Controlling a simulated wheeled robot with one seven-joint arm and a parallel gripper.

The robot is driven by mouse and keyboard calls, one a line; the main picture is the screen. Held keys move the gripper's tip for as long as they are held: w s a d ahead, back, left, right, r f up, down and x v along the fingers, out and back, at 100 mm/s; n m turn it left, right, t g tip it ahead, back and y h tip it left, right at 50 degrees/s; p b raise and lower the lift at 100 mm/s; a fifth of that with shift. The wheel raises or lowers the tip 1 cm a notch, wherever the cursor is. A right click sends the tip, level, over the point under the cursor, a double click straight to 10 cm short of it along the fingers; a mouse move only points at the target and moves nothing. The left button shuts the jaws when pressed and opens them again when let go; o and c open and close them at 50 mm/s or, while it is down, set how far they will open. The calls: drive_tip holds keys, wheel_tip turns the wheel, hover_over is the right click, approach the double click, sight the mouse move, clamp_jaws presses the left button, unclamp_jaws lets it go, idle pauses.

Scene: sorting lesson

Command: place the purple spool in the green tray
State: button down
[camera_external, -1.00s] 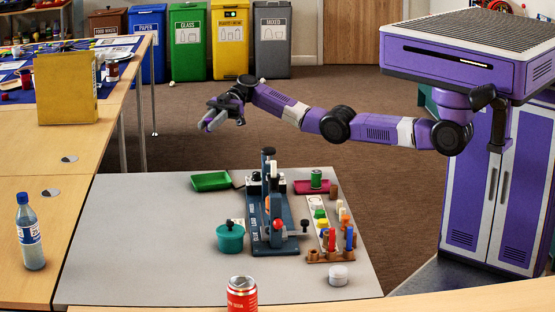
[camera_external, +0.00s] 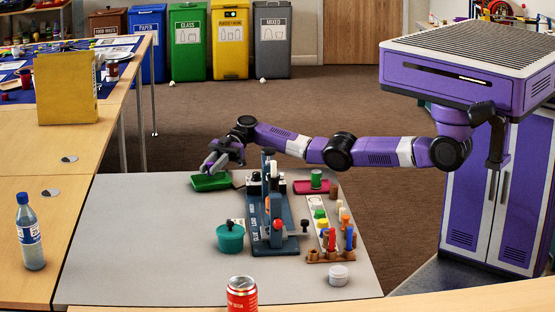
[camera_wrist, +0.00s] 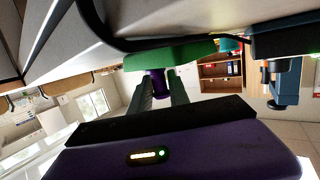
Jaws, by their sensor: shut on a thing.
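The green tray (camera_external: 212,183) lies at the far left part of the grey table, and it also shows in the wrist view (camera_wrist: 187,50). My gripper (camera_external: 211,166) is low over the tray in the external view. In the wrist view its fingers (camera_wrist: 159,92) are shut on the purple spool (camera_wrist: 157,82), which shows between their tips, close to the tray. I cannot tell whether the spool touches the tray.
A blue press-like stand (camera_external: 272,215) rises right of the tray. A teal pot (camera_external: 230,238) stands in front. A magenta tray (camera_external: 304,187) with a green spool (camera_external: 316,178) and a board of coloured pegs are further right. The table's left part is clear.

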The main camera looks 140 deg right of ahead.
drive_tip(key=shift+f+b, duration=0.3)
drive_tip(key=shift+b, duration=0.15)
drive_tip(key=c, duration=1.2)
unclamp_jaws()
drive_tip(key=shift+c, duration=0.2)
drive_tip(key=shift+r, duration=0.1)
drive_tip(key=shift+r+p, duration=0.55)
drive_tip(key=shift+p, duration=0.2)
drive_tip(key=v, duration=0.6)
drive_tip(key=f+v, duration=0.1)
drive_tip(key=v, duration=0.2)
drive_tip(key=shift+s+d+r, duration=0.15)
drive_tip(key=shift+s, duration=0.3)
drive_tip(key=shift+b+v, duration=1.1)
drive_tip(key=shift+b, duration=0.9)
drive_tip(key=shift+r, duration=0.2)
